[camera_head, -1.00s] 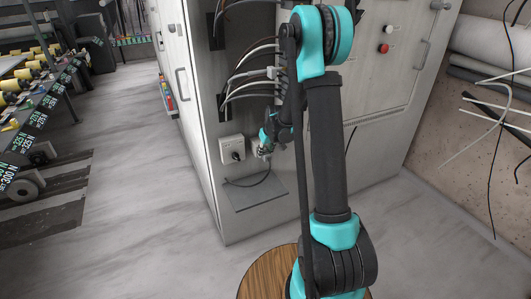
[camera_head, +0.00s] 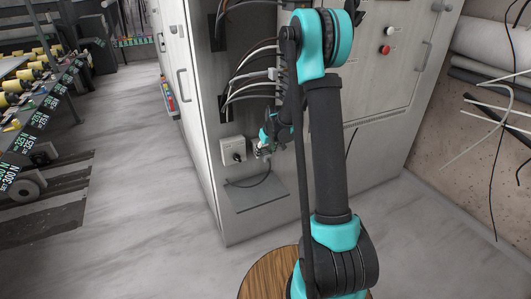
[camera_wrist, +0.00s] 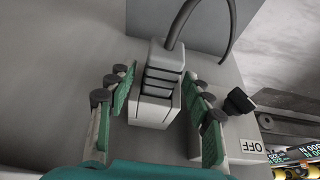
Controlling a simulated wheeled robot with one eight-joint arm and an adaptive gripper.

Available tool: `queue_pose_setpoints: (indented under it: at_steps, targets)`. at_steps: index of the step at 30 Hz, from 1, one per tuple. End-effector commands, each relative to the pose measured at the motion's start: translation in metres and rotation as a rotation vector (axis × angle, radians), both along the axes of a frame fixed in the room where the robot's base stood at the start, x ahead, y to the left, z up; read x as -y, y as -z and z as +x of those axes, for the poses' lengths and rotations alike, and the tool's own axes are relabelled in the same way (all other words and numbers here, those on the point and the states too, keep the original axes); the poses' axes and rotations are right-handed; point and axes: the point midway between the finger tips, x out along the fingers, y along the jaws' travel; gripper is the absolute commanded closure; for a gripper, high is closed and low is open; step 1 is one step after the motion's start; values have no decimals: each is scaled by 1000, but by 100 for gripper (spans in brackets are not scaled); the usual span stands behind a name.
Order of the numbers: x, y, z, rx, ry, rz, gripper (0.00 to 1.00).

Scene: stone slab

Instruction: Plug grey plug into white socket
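The grey plug (camera_wrist: 163,75) has a ribbed body and a dark cable leaving its top in the wrist view. Its paler block-shaped end (camera_wrist: 152,112) points toward my gripper. My gripper (camera_wrist: 160,108) is open, with one green-padded finger on each side of the plug and visible gaps on both sides. In the head view my gripper (camera_head: 264,145) is small, close to the cabinet front, just right of the white socket box (camera_head: 232,145) with a black knob. The knob (camera_wrist: 238,101) also shows in the wrist view, right of the fingers. I cannot make out the socket opening.
The cable (camera_head: 250,185) loops down the cabinet front above a grey plate (camera_head: 258,194). Several cables (camera_head: 252,85) hang from the cabinet opening above my gripper. The floor (camera_head: 140,190) left of the cabinet is clear. An "OFF" label (camera_wrist: 252,146) is below the knob.

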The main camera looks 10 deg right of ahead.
Motion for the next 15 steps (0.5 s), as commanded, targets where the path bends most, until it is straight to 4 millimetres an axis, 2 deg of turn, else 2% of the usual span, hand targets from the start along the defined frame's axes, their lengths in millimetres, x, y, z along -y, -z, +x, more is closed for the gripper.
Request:
queue_pose_setpoints:
  at_steps: [9, 15]
  targets:
    - [1, 0, -1, 0, 0, 0, 46]
    - [5, 0, -14, 0, 0, 0, 46]
